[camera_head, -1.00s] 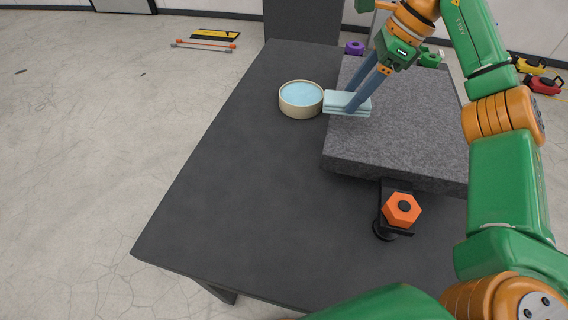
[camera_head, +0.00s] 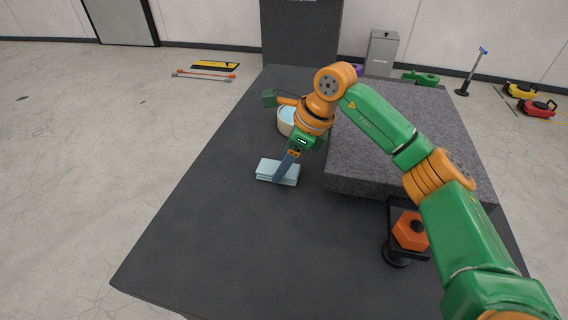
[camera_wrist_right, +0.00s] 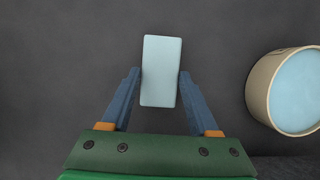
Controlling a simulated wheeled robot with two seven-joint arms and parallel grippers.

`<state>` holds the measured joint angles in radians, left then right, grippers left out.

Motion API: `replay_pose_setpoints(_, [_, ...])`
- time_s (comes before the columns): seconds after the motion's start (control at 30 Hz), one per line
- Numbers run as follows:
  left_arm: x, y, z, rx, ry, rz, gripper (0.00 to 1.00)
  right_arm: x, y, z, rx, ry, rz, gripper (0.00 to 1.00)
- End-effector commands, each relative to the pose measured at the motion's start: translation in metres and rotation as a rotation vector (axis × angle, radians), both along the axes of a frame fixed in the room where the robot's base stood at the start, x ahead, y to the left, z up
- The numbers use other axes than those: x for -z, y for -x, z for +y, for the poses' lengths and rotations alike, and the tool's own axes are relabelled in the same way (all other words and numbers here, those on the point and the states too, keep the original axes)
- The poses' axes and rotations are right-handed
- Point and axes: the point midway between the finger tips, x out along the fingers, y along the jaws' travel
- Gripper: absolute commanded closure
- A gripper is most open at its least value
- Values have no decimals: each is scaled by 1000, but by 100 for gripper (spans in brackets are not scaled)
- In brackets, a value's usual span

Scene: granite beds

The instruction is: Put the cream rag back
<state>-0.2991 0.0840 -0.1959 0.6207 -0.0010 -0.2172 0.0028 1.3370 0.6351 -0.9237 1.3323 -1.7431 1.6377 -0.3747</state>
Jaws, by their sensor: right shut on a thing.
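No cream-coloured rag shows; the folded cloth (camera_head: 265,170) in view looks pale blue. It is a small stacked rectangle at or just above the dark table top, left of the granite slab; I cannot tell if it touches the table. My right gripper (camera_head: 284,168) is shut on it, with fingers on its two long sides. In the right wrist view the cloth (camera_wrist_right: 161,70) lies between the fingertips (camera_wrist_right: 160,85), its far end sticking out beyond them. My left gripper is not in view.
A round cream basin (camera_head: 284,128) with pale blue contents stands behind the cloth, partly hidden by my right arm; it also shows in the wrist view (camera_wrist_right: 262,88). The granite slab (camera_head: 365,165) lies to the right, an orange hexagonal knob (camera_head: 408,232) before it. The table's (camera_head: 220,230) front left is clear.

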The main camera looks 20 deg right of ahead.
Motion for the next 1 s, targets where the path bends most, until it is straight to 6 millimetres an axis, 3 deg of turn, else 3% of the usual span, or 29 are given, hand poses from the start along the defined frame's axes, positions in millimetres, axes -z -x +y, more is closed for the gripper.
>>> replay_pose_setpoints(0.3, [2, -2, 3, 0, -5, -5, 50, 3, 0, 0, -1, 0, -2, 100])
replay_pose_setpoints(0.33, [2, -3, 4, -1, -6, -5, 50, 4, 0, 0, -1, 0, -2, 36])
replay_pose_setpoints(0.43, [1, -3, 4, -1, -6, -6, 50, 3, 0, 0, -1, 0, -2, 9])
replay_pose_setpoints(0.77, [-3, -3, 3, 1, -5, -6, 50, -3, 0, -1, -1, 0, -2, 9])
replay_pose_setpoints(0.87, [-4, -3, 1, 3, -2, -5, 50, -20, 3, -7, 1, 1, -7, 9])
replay_pose_setpoints(1.0, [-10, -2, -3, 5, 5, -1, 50, -59, 12, -20, 2, 1, -8, 9])
